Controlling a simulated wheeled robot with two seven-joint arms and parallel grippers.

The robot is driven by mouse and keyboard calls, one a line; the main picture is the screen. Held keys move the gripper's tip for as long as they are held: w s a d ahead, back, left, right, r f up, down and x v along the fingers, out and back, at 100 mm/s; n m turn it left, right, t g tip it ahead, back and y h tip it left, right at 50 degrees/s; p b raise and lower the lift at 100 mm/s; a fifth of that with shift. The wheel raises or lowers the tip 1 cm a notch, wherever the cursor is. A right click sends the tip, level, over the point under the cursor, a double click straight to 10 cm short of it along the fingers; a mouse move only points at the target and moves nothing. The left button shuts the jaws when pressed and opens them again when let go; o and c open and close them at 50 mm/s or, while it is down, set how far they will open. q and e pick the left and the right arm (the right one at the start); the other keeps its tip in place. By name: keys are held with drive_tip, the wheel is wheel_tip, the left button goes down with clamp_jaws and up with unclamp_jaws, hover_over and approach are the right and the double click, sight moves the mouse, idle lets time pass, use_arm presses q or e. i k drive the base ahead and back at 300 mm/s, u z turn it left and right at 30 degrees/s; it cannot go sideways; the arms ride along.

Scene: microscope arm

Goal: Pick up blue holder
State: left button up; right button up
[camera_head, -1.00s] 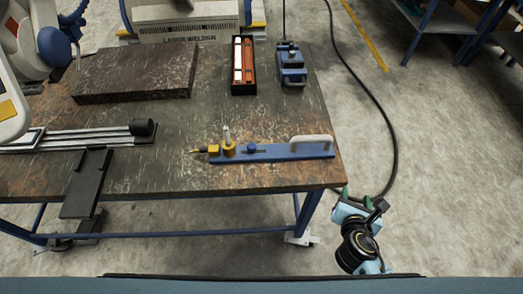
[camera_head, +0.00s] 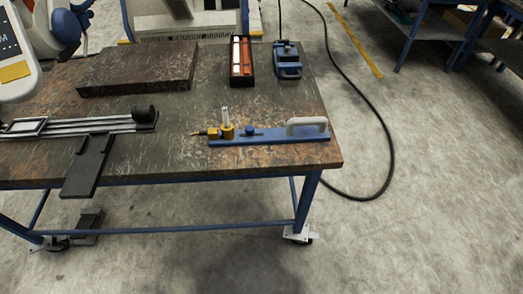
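A blue holder (camera_head: 270,138) lies flat along the front right part of the worn brown table. It is a long blue bar with a white handle (camera_head: 307,123) at its right end. A yellow fitting with an upright silver pin (camera_head: 226,124) is at its left end, with a small blue knob between them. Neither of my grippers shows in the head view now.
The table (camera_head: 200,165) has blue legs on casters. On it are a dark stone slab (camera_head: 138,68), a black rail fixture (camera_head: 88,165), a box with orange items (camera_head: 242,62) and a blue device (camera_head: 287,62). A black cable (camera_head: 385,130) lies on the floor at right.

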sight(230, 136)
drive_tip(key=u, duration=0.3)
drive_tip(key=k, duration=0.1)
drive_tip(key=z, duration=1.3)
drive_tip(key=i, duration=0.65)
drive_tip(key=u, duration=1.1)
